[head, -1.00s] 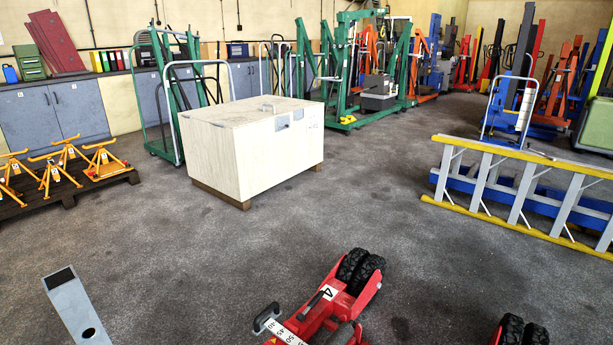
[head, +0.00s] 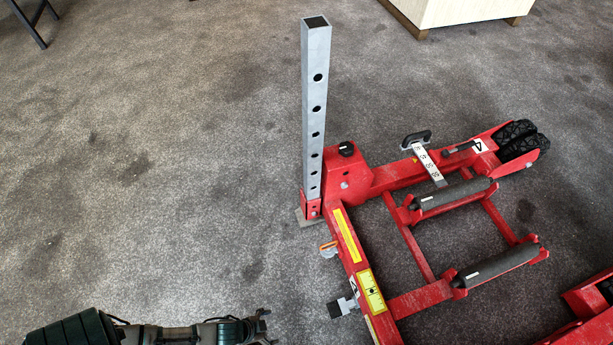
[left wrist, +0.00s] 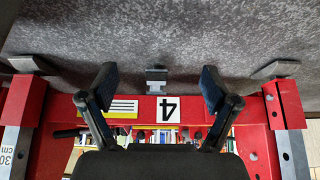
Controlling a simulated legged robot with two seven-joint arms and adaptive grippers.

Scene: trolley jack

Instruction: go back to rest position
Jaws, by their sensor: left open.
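The red trolley jack (head: 375,180) stands on the floor right of centre in the head view, with an upright grey perforated post (head: 314,110), two dark padded rollers and a pair of black wheels (head: 520,138). My left gripper (head: 266,328) is at the bottom edge, left of the jack and apart from it. In the left wrist view its two dark fingers (left wrist: 158,72) are spread with nothing between them. Behind them is the jack's red crossbar (left wrist: 188,106) with a white "4" label. My right gripper is in neither view.
A second red frame part (head: 590,305) is cut off at the lower right. The base of a pale wooden crate (head: 455,10) shows at the top right. Dark thin legs (head: 30,20) stand at the top left. The grey floor (head: 150,170) on the left is clear.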

